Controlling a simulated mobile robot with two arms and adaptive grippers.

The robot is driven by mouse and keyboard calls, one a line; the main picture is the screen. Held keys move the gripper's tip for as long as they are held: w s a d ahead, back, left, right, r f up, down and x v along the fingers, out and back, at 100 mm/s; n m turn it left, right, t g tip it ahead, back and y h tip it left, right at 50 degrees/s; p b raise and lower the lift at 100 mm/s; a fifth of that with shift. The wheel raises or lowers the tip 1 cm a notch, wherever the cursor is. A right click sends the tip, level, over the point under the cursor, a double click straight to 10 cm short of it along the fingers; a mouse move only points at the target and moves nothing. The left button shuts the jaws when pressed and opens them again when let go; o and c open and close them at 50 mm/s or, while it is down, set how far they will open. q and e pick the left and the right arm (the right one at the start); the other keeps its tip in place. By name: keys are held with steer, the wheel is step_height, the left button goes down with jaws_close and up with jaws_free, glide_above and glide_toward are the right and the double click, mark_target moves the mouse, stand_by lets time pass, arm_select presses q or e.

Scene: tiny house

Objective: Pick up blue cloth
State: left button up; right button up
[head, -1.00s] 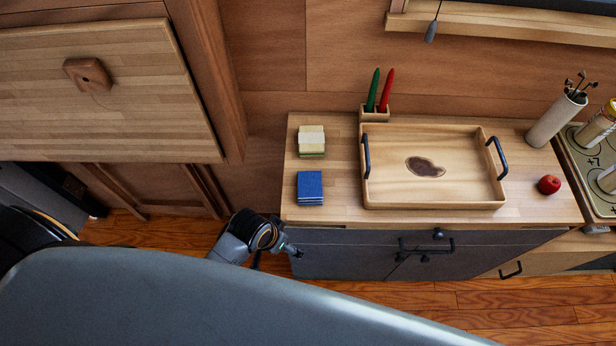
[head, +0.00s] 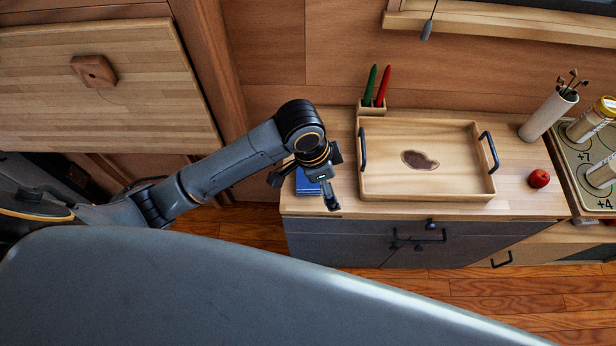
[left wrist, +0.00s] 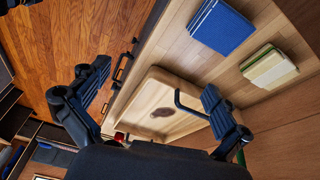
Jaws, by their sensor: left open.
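The blue cloth (head: 308,184) is a folded stack at the left end of the wooden counter, partly hidden by my left gripper in the head view. In the left wrist view the whole blue cloth (left wrist: 222,27) shows, lying flat on the counter. My left gripper (head: 304,189) is over the counter's front left corner, above the cloth. In the left wrist view its two fingers (left wrist: 152,98) are spread wide with nothing between them. My right gripper is not in view.
A cream and green cloth stack (left wrist: 268,66) lies beside the blue cloth. A wooden tray (head: 470,140) with black handles stands to the right. A red apple (head: 539,179), a utensil holder (head: 549,114) and a small pen box (head: 372,109) are also on the counter.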

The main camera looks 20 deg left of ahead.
arm_select(q)
steer(key=w+a+r+m+g+y, duration=0.1)
steer(key=w+a+r+m+y, duration=0.15)
steer(key=w+a, duration=0.4)
steer(key=shift+n, duration=0.25)
steer(key=f, duration=0.2)
steer(key=f+p, duration=0.1)
steer(key=f, duration=0.2)
steer(key=s+f, duration=0.1)
steer(key=f, duration=0.1)
steer(key=shift+f, duration=0.2)
steer(key=shift+f+p, duration=0.55)
step_height(320, 180, down, 4)
steer(key=shift+r+p, duration=0.2)
steer(key=shift+p, duration=0.3)
steer(key=shift+d+f, duration=0.1)
steer(key=shift+f, duration=0.25)
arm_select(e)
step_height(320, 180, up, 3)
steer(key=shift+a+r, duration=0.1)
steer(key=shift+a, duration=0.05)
arm_select(q)
steer(key=shift+c, duration=0.4)
steer(key=c, duration=0.7)
